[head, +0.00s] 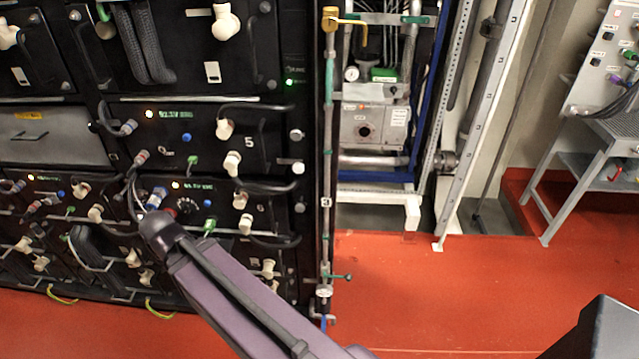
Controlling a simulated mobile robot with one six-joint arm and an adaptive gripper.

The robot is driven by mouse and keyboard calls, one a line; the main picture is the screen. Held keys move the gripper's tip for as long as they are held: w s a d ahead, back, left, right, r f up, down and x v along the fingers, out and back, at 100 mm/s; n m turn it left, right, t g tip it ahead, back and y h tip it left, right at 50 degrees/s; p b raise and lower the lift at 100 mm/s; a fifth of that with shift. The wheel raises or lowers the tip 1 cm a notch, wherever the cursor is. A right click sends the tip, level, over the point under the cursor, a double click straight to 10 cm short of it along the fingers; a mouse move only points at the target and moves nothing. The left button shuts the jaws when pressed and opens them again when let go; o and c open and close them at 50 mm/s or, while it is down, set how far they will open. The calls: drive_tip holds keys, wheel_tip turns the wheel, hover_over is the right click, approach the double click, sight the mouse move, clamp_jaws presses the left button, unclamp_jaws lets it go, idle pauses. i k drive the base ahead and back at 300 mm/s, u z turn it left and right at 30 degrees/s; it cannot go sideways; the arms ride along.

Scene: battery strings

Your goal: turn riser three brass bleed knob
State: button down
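A thin vertical riser pipe (327,150) runs along the right edge of the black battery rack. A brass fitting with a yellow lever (340,20) sits at its top. A small white tag (325,202) is on the pipe, too small to read. Low on the pipe is a green-handled valve (335,277) with a small round pale part (324,290) below it. I cannot tell which part is the riser three bleed knob. My gripper (148,198) is in front of the lower left rack modules, well left of the pipe. Its fingers are too small and cluttered to read.
The battery rack (285,130) has protruding pale connectors and looping black cables. An open frame with a gauge and grey box (375,125) stands right of the pipe. A grey bench (590,150) is at far right. The red floor (430,290) is clear.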

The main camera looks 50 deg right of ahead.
sight(329, 23)
drive_tip(key=u, duration=0.15)
drive_tip(key=k, duration=0.5)
drive_tip(key=z, duration=1.3)
drive_tip(key=i, duration=0.2)
drive_tip(key=z, duration=0.15)
